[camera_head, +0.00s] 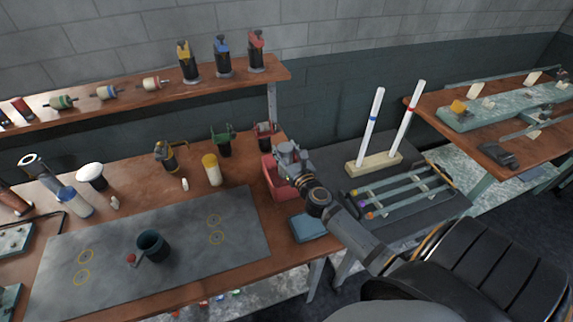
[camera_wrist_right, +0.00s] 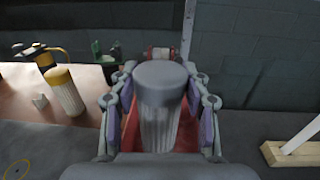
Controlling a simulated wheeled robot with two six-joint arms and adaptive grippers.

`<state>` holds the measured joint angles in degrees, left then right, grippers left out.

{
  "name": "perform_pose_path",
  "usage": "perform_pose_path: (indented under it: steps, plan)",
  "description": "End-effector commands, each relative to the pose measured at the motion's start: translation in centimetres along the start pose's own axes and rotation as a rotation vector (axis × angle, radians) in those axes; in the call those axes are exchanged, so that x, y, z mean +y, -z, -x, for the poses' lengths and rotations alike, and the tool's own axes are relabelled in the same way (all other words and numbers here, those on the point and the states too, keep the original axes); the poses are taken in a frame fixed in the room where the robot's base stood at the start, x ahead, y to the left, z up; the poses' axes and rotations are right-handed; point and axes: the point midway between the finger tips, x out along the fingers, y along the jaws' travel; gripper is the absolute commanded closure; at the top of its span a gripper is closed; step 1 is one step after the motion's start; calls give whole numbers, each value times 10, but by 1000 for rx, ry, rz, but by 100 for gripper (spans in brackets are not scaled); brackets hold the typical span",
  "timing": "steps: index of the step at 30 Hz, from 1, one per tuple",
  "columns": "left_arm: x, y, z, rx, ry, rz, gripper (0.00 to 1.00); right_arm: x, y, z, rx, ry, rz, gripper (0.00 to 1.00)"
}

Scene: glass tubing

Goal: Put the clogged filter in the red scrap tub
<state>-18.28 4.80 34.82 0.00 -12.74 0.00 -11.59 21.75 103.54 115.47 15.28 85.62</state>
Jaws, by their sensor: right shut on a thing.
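A filter with a grey cap and a pale, ribbed body (camera_wrist_right: 158,120) is held upright between the fingers of my right gripper (camera_wrist_right: 160,115), which is shut on it. The red scrap tub (camera_wrist_right: 190,140) shows behind and below the filter in the right wrist view. In the head view the tub (camera_head: 272,180) stands at the right end of the workbench, partly hidden by my right gripper (camera_head: 288,158), which is over its right side. The filter is hardly visible there. My left gripper is not in view.
A yellow-capped filter (camera_head: 212,171) stands left of the tub and also shows in the right wrist view (camera_wrist_right: 65,92). A blue box (camera_head: 309,227) lies in front of the tub. A wooden block with two white rods (camera_head: 374,164) stands to the right. The grey mat (camera_head: 185,255) is largely clear.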

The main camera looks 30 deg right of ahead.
Motion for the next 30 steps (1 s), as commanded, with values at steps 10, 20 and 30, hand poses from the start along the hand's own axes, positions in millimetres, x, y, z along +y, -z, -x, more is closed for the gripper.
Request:
perform_pose_path:
  steps: [10,20,30]
  plan:
    - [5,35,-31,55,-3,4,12,-15,42,-27,1,-1,-1,100]
    - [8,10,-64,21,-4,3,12,-19,83,-34,2,0,-1,100]
    - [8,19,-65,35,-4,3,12,-18,84,-34,2,0,-1,100]
